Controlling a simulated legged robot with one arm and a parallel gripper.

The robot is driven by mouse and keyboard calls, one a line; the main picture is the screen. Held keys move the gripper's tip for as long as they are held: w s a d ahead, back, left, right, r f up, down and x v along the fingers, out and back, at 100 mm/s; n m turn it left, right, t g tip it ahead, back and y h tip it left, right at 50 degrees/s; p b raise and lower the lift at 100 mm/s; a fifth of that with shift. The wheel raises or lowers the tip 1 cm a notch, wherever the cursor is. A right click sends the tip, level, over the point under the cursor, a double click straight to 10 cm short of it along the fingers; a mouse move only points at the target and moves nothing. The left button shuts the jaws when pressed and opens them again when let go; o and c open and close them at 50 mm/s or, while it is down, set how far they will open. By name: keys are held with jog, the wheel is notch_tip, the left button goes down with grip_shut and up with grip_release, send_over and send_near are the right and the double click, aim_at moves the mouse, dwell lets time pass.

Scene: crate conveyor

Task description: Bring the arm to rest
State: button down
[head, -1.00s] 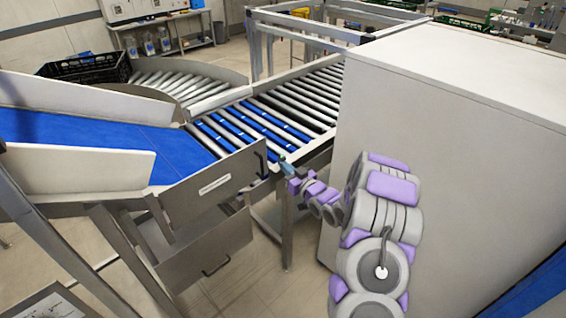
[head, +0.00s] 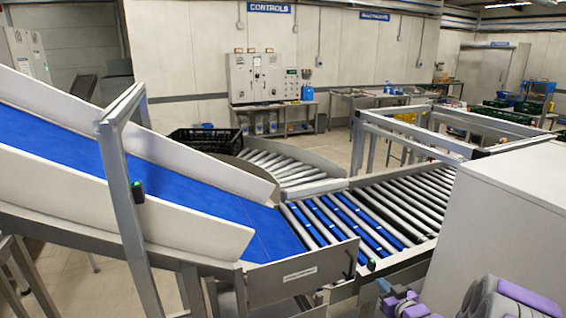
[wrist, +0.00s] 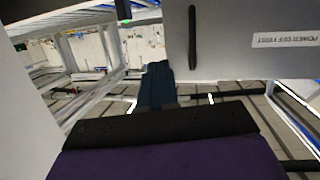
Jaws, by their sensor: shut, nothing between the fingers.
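My gripper (wrist: 157,85) shows in the wrist view as dark blue fingers, closed together with nothing between them. In the head view its small teal tip (head: 383,286) is low at right, beside the end of the roller conveyor. My purple and grey arm is folded at the bottom right edge, mostly cut off.
The blue belt (head: 190,180) slopes down to the rollers (head: 345,222). A metal post (head: 130,200) stands at front left. A black crate (head: 205,139) is on the far rollers. A big pale cabinet (head: 510,230) blocks the right. Open floor (head: 345,145) lies beyond.

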jog(key=s+a+r+m+g+h, duration=0.1)
jog(key=s+a+r+g, duration=0.3)
jog(key=s, duration=1.1)
jog(key=s+a+r+m+g+h, duration=0.1)
jog(key=s+a+r+g, duration=0.3)
jog(key=s, duration=1.2)
jog(key=s+a+r+g, duration=0.4)
jog(key=s+a+g, duration=0.5)
jog(key=s, duration=0.7)
jog(key=shift+a+r+m+h, duration=0.2)
jog(key=shift+a+m+h, duration=0.2)
jog(key=shift+a, duration=0.55)
jog(key=shift+a, duration=0.15)
